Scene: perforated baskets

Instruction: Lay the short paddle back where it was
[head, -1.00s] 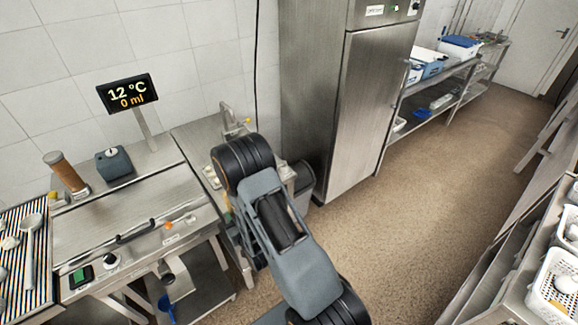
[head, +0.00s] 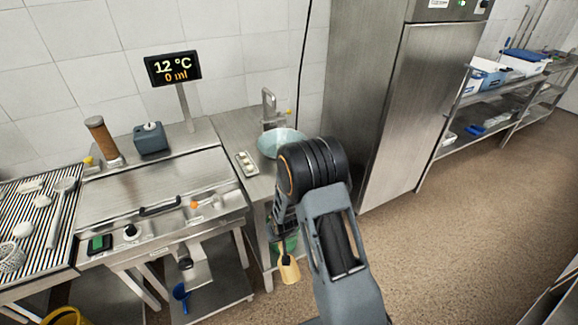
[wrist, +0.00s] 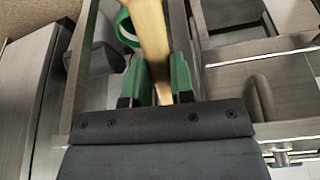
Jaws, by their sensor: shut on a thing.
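My gripper (wrist: 158,74) is shut on a pale wooden paddle (wrist: 151,38), held between its green fingers in the wrist view. The paddle's upper part runs out of the top of that view. In the head view a pale yellow end of the paddle (head: 289,270) hangs below my wrist, in front of the steel stand with the sink. My arm hides much of the gripper there. The paddle is in the air, and its full length is not visible. I cannot tell where it lay before.
A steel vat (head: 150,195) stands left, under a display (head: 173,68) reading 12 °C and 0 ml. A striped rack (head: 30,225) holds a ladle and white lumps. A pale blue bowl (head: 281,143) sits by the tap. A steel cabinet (head: 385,110) stands behind; the floor at right is clear.

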